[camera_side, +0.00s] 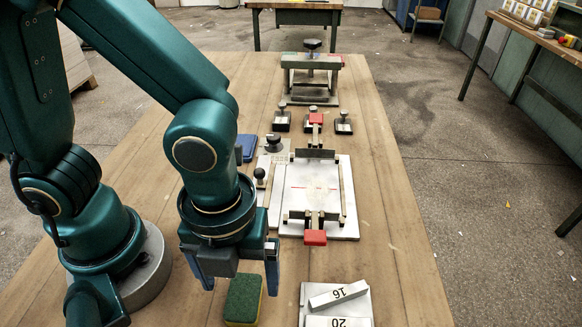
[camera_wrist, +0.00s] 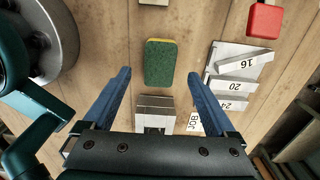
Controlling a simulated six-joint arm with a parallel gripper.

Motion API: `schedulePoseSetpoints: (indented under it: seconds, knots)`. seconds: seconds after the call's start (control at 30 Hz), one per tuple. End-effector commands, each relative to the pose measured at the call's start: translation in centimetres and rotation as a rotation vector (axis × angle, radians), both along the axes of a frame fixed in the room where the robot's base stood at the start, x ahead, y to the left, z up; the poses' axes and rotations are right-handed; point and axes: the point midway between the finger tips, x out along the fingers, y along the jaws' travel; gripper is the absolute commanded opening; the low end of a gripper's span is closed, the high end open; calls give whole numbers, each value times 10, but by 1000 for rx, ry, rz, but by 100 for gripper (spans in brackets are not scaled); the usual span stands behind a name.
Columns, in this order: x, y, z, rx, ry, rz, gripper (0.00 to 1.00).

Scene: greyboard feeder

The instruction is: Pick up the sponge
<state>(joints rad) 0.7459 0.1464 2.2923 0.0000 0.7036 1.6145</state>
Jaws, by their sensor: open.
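The sponge (camera_side: 243,300) is a green block with a yellow edge, lying flat on the wooden table near the front in the side view. In the wrist view the sponge (camera_wrist: 159,63) lies ahead of the fingertips, roughly centred between their lines and apart from both. My gripper (camera_side: 240,277) is open and empty, with its blue fingers pointing down above the table beside the sponge. The blue fingers also show spread wide in the wrist view (camera_wrist: 159,75). The far end of the sponge is close to the fingers in the side view; the exact height gap is unclear.
A pale plate (camera_wrist: 256,50) with bars marked 16, 20 and 24 lies right of the sponge. A metal block (camera_wrist: 154,113) sits below it in the wrist view. A metal fixture (camera_side: 330,195) with red handles stands further back. Bare wood surrounds the sponge.

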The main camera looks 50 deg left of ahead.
Motion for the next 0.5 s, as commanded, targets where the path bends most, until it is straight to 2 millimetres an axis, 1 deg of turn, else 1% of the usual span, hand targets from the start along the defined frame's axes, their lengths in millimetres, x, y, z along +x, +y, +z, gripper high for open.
schedulePoseSetpoints:
  seconds: [0.1, 0.23, 0.4, 0.5]
  knots:
    - [-1, 2, -16, 6, 6, 2, 91]
    - [-1, 1, -28, 4, 4, 3, 91]
    - [0, 1, -37, 1, 1, 4, 91]
    - [0, 1, -38, 0, 0, 4, 91]
